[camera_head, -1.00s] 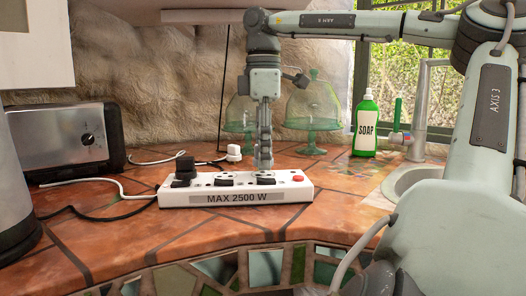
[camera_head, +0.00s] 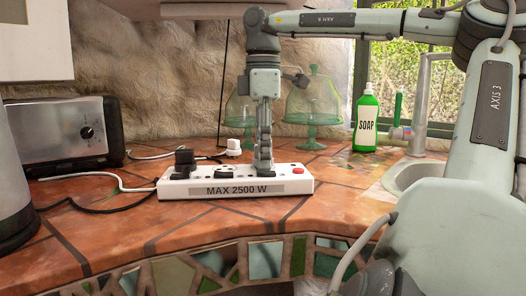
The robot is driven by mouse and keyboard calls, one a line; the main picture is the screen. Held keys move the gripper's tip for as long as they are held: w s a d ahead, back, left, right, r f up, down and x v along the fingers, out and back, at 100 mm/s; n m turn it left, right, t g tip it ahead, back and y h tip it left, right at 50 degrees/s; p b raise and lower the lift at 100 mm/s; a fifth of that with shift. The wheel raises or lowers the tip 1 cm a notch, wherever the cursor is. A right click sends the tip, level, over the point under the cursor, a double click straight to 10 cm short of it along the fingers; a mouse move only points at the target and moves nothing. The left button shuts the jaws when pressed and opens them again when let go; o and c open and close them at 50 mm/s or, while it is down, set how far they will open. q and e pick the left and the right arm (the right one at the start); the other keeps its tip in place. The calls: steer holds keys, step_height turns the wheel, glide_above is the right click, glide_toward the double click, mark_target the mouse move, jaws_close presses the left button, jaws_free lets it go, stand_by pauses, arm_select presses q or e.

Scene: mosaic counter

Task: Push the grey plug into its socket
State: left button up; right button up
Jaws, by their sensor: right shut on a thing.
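A white power strip (camera_head: 291,187) marked "MAX 2500 W" lies on the tiled counter. My right gripper (camera_head: 264,167) points straight down over its right-hand socket, fingertips at the strip's top. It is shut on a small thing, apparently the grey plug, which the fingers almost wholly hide. I cannot tell how far the plug sits in the socket. A black plug (camera_head: 184,158) stands at the strip's left end. The middle socket (camera_head: 225,171) is dark and shows nothing standing in it. My left gripper is not in view.
A red button (camera_head: 298,171) is at the strip's right end. A white plug (camera_head: 233,146) lies behind it. A toaster (camera_head: 62,136) stands left; glass domes (camera_head: 314,105), a soap bottle (camera_head: 366,122) and a sink (camera_head: 408,176) lie back and right. The front counter is clear.

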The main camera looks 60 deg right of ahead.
steer(key=shift+f, duration=0.2)
steer(key=o, duration=1.2)
steer(key=shift+f, duration=0.1)
steer(key=shift+c, duration=0.2)
step_height(320, 180, up, 12)
